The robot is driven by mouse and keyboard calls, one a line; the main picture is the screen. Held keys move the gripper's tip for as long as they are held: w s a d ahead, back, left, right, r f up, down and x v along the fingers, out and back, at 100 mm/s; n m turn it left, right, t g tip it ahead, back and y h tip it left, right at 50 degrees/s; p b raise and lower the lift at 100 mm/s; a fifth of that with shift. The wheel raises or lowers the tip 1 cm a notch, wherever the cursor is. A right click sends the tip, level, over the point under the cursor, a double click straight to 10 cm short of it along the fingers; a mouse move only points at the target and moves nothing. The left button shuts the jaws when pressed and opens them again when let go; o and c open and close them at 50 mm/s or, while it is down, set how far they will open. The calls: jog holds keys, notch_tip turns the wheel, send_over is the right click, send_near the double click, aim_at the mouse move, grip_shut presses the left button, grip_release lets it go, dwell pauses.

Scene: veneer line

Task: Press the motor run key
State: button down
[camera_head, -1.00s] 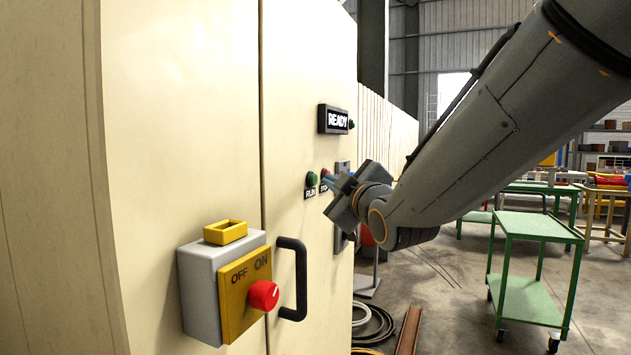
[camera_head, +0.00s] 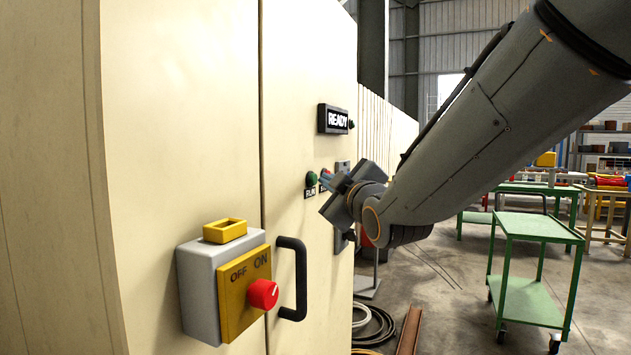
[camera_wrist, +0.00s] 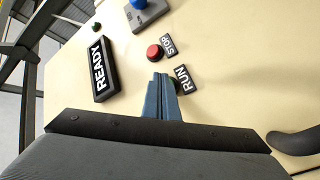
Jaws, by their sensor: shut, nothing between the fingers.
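The green run key (camera_head: 312,179) sits on the cream cabinet door above the RUN label (camera_head: 310,193). My gripper (camera_head: 325,179) is shut and empty, its blue fingertips just right of the key in the head view. I cannot tell whether they touch it. In the wrist view my fingertips (camera_wrist: 160,77) point at the panel beside the RUN label (camera_wrist: 183,79), and the fingers hide most of the key. The red stop button (camera_wrist: 154,52) and STOP label (camera_wrist: 169,44) lie just beyond the fingertips.
A READY sign (camera_head: 333,119) stands out from the door above the keys. Lower left are a grey switch box (camera_head: 198,295) with a red knob (camera_head: 263,294) and a black door handle (camera_head: 301,280). A green cart (camera_head: 537,229) stands on the floor at right.

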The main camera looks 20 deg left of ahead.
jog(key=shift+a, duration=0.4)
dwell(0.5)
dwell(0.3)
jog(key=shift+d+b, duration=0.35)
jog(key=shift+d, duration=0.45)
jog(key=d+b, duration=0.1)
jog(key=d, duration=0.4)
jog(key=shift+s, duration=0.2)
dwell(0.5)
